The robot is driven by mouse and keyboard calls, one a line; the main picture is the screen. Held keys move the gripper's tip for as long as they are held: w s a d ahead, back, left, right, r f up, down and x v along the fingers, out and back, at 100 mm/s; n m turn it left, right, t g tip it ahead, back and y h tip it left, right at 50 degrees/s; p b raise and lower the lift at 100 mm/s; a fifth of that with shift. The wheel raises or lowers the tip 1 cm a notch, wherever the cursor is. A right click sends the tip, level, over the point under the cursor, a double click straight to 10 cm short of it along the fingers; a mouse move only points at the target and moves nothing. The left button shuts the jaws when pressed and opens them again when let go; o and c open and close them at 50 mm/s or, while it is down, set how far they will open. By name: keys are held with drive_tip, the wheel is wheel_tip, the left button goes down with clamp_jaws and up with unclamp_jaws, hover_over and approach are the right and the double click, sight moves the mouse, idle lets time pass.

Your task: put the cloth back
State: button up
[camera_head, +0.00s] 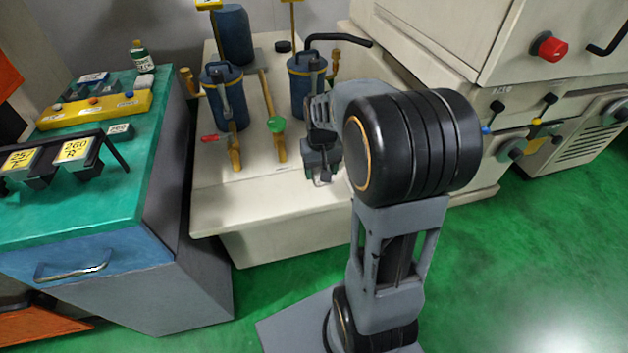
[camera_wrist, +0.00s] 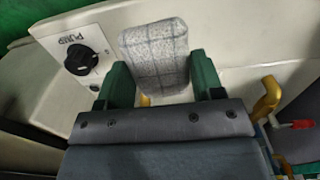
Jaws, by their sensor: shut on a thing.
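A grey checked cloth (camera_wrist: 155,55), like a folded pad, stands between the green fingers of my gripper (camera_wrist: 157,80) in the wrist view. The fingers are shut on it from both sides. In the head view my gripper (camera_head: 322,170) hangs over the right part of the cream tank unit (camera_head: 240,195), right of the blue filter canisters. The cloth cannot be made out clearly there, as my gripper and arm cover that spot. In the wrist view a pump panel with a black knob (camera_wrist: 80,60) lies left of the cloth.
Blue canisters (camera_head: 222,95) (camera_head: 305,85) and brass pipes with a red handle (camera_head: 210,138) and a green handle (camera_head: 277,124) stand left of my gripper. A green-topped cabinet (camera_head: 130,200) holds a yellow block (camera_head: 95,110) and labelled holders (camera_head: 50,160). Green floor is clear at right.

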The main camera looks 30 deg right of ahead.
drive_tip(key=w+f, duration=0.2)
drive_tip(key=f, duration=0.1)
drive_tip(key=w+f+b, duration=0.1)
drive_tip(key=w+f, duration=0.2)
drive_tip(key=shift+d+f, duration=0.1)
drive_tip(key=shift+f, duration=1.4)
drive_tip(key=shift+f+b, duration=0.15)
drive_tip(key=shift+b, duration=0.2)
drive_tip(key=o, duration=0.9)
